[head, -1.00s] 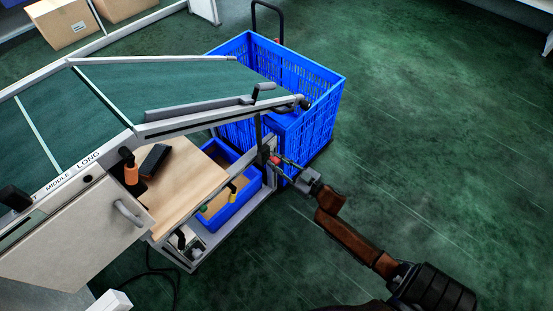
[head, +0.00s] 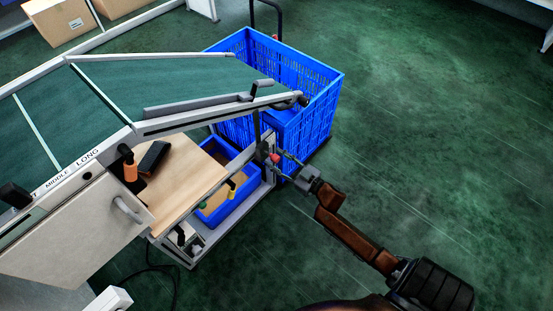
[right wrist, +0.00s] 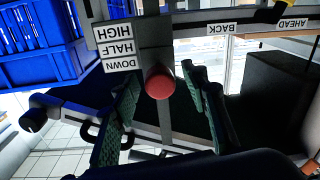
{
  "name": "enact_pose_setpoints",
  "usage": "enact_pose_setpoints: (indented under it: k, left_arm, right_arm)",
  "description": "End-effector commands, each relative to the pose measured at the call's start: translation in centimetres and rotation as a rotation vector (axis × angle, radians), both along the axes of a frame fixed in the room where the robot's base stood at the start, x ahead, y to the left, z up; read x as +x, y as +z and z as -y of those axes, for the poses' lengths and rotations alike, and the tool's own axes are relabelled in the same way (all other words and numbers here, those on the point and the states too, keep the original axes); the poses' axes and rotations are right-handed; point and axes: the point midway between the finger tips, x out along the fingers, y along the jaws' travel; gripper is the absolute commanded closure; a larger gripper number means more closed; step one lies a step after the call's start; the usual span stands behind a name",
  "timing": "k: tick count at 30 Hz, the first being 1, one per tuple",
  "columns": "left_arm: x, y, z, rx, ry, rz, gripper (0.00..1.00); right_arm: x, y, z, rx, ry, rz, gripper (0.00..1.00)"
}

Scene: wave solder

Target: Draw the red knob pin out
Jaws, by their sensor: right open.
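The red knob (head: 275,157) sits on the post at the right end of the conveyor frame. In the right wrist view the red knob (right wrist: 160,82) shows as a round end in front of a metal plate labelled HIGH, HALF and DOWN. My right gripper (head: 288,166) comes in from the lower right and is at the knob. In the right wrist view its two green-padded fingers (right wrist: 162,92) are open, one on each side of the knob, with gaps visible. The pin's shaft is hidden behind the knob. My left gripper is not in view.
A large blue crate (head: 338,92) stands just behind the post. A smaller blue bin (head: 232,212) sits on the lower shelf, under the wooden board (head: 190,180). The sloping green conveyor (head: 190,85) is above. Green floor (head: 430,150) at the right is clear.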

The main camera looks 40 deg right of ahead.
Motion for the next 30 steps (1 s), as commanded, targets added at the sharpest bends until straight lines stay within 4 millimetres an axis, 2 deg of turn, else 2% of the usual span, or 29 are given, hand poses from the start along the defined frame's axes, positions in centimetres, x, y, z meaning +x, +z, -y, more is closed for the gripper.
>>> enact_pose_setpoints:
  k: [5,13,18,24,30]
  left_arm:
    - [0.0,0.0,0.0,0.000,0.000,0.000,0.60]
    - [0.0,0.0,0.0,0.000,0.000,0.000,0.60]
    - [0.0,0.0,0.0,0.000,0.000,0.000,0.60]
    - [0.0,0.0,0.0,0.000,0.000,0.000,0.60]
    - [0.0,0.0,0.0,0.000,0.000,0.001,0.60]
  right_arm:
    - [-2.5,-0.1,0.3,0.000,0.000,-0.003,0.59]
    - [-8.2,-0.2,1.0,0.001,-0.002,-0.004,0.59]
    - [-10.6,-0.1,1.3,0.000,-0.001,-0.003,0.59]
    - [-11.6,-0.1,1.4,0.000,0.000,-0.001,0.59]
    - [-11.7,-0.1,1.4,0.001,0.000,-0.001,0.59]
